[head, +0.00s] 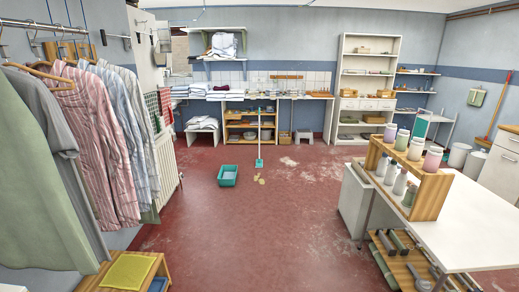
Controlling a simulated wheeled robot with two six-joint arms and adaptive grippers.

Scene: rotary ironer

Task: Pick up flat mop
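What looks like the flat mop (259,163) stands on the red floor in the middle distance, with a teal head down and a thin pale handle rising upright in front of the shelving. What holds the handle up is too small to tell. Neither of my grippers is in the head view.
A teal basin (228,175) and small yellowish pieces (260,180) lie near the mop. A clothes rack with shirts (95,145) lines the left. A white table (468,205) with a wooden bottle rack (433,191) stands right. The floor between is clear.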

